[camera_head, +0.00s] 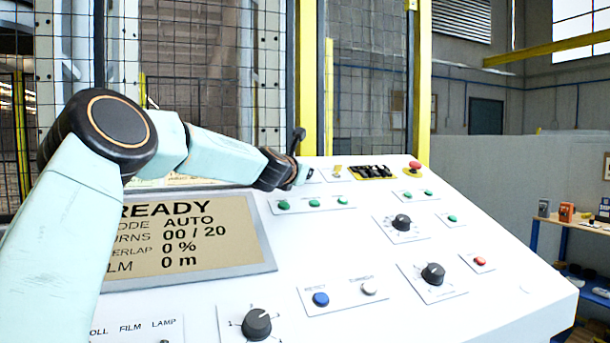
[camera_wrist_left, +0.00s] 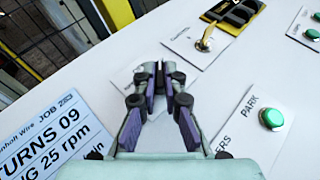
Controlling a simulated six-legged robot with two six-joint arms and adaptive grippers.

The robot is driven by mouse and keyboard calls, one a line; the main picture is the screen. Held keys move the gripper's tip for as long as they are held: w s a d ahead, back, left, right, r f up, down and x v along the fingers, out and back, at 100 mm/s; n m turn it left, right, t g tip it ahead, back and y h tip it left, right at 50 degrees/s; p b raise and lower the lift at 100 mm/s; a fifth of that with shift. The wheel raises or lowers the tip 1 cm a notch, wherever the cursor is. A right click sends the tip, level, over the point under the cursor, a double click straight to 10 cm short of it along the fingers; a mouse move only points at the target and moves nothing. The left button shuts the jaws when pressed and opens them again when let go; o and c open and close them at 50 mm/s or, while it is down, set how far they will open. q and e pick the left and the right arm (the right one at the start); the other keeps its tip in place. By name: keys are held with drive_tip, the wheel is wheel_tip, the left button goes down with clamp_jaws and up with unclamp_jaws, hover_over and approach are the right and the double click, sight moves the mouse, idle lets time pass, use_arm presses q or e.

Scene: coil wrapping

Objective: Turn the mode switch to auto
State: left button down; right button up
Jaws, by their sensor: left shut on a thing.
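My left gripper (camera_head: 300,174) reaches across the top of the sloped white control panel. In the left wrist view its purple-padded fingers (camera_wrist_left: 160,76) are closed together over a small white plate (camera_wrist_left: 128,74). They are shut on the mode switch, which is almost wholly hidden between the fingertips. The plate's label is mostly covered and unreadable. The display (camera_head: 185,238) on the panel reads READY, MODE AUTO, 00 / 20 turns, 0 % overlap and 0 m film; my left arm covers its left part. My right gripper is not in view.
A brass key switch (camera_wrist_left: 205,40) sits just beyond the fingers, with a yellow-edged black switch block (camera_head: 372,172) beside it. A green button (camera_wrist_left: 271,118) marked PARK is to the right. A red emergency button (camera_head: 414,165) and black knobs (camera_head: 402,221) stand further right. A mesh fence rises behind.

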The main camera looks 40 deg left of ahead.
use_arm(q)
drive_tip(key=shift+f, duration=0.15)
drive_tip(key=c, duration=1.4)
unclamp_jaws()
drive_tip(key=shift+c, duration=0.2)
drive_tip(key=shift+w+a+f, duration=0.1)
drive_tip(key=shift+w+a, duration=0.05)
